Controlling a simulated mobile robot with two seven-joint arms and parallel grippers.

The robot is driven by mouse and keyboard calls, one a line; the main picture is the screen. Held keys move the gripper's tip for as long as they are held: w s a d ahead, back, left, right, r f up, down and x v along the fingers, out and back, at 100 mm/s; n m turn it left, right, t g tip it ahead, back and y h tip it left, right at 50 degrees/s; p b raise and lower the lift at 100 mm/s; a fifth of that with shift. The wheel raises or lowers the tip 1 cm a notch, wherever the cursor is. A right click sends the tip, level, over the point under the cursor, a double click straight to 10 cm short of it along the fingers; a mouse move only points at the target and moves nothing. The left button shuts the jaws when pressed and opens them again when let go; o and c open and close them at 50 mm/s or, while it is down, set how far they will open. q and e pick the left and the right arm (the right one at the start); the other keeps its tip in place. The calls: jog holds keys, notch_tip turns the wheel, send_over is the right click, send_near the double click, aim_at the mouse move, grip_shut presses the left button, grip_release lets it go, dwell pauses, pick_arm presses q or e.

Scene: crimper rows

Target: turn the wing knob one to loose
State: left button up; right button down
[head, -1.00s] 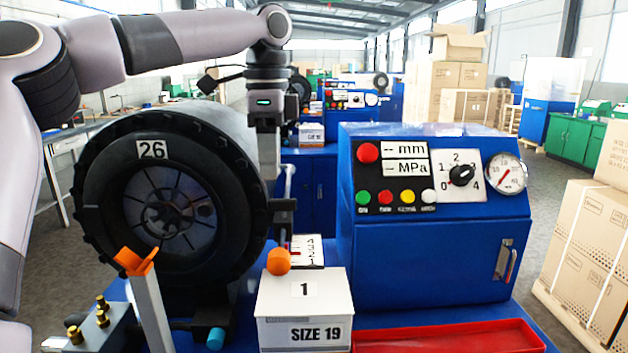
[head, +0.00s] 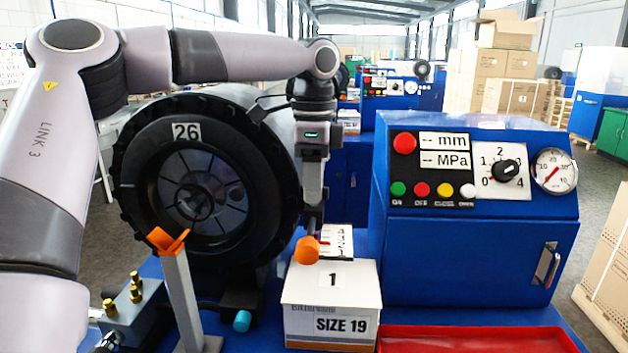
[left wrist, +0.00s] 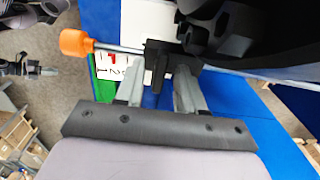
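A black wing-shaped knob (left wrist: 158,72) shows in the left wrist view, joined to a black block on a metal rod. The rod ends in an orange round handle (left wrist: 76,43), which also shows in the head view (head: 306,250) in front of a numbered scale (head: 335,241). My left gripper (left wrist: 160,75) points down at the knob; its two grey fingers stand apart, one on each side of the wing, with a visible gap. In the head view the left gripper (head: 312,205) hides the knob. My right gripper is in neither view.
A large black ring marked 26 (head: 186,131) stands close left of the gripper. A white SIZE 19 box (head: 333,318) lies in front, a blue control cabinet (head: 475,230) to the right. An orange-topped post (head: 175,290) and a red tray (head: 475,340) are at the front.

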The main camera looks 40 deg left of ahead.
pick_arm(q)
grip_shut()
jog(key=shift+n, duration=0.3)
jog(key=n, duration=0.3)
jog(key=shift+n, duration=0.3)
jog(key=n, duration=0.4)
jog(key=shift+n, duration=0.3)
jog(key=n, duration=0.9)
jog(key=shift+r, duration=0.1)
